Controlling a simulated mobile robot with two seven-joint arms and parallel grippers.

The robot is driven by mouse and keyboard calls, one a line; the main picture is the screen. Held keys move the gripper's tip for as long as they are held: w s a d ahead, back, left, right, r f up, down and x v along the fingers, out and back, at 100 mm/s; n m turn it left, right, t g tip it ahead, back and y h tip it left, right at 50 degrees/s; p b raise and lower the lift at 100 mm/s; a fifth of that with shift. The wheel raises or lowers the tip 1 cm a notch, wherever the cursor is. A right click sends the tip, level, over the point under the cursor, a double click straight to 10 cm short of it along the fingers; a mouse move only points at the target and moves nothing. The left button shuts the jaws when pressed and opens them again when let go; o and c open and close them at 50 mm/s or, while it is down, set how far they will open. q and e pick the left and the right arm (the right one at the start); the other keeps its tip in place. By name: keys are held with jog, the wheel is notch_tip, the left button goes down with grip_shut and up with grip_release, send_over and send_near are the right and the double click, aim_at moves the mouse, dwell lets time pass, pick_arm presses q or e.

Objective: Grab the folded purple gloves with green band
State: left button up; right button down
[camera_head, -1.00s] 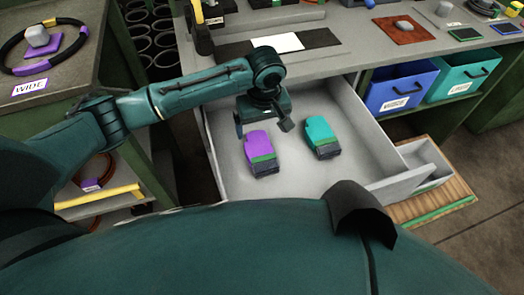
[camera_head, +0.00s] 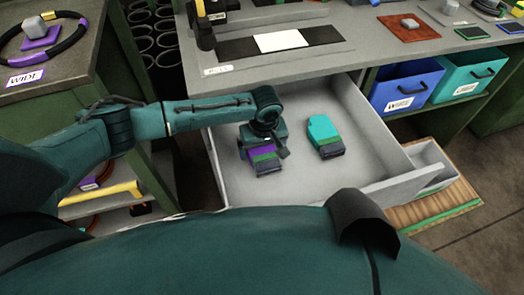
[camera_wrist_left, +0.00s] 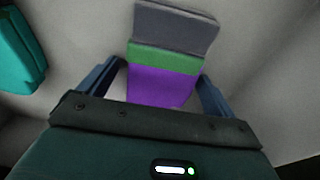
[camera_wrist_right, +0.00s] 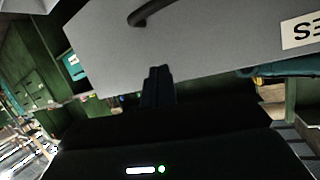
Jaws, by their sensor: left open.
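The folded purple gloves with green band (camera_head: 264,162) lie in the open drawer, partly hidden under my left gripper (camera_head: 262,148). In the left wrist view the gloves (camera_wrist_left: 162,84) show a purple part, a green band and a grey end. My left gripper (camera_wrist_left: 160,80) is open, with one blue finger on each side of the purple part and a gap beside each finger. My right gripper (camera_wrist_right: 158,85) has its dark fingers together and empty, before a light grey panel with a handle.
Folded teal gloves (camera_head: 323,137) lie to the right in the same drawer, also seen in the left wrist view (camera_wrist_left: 18,55). The drawer's walls (camera_head: 372,122) surround both. The workbench (camera_head: 375,48) stands behind, with a blue bin (camera_head: 404,88) at right.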

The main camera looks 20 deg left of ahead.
pick_arm(q)
jog(key=shift+c, duration=0.5)
jog(key=c, duration=1)
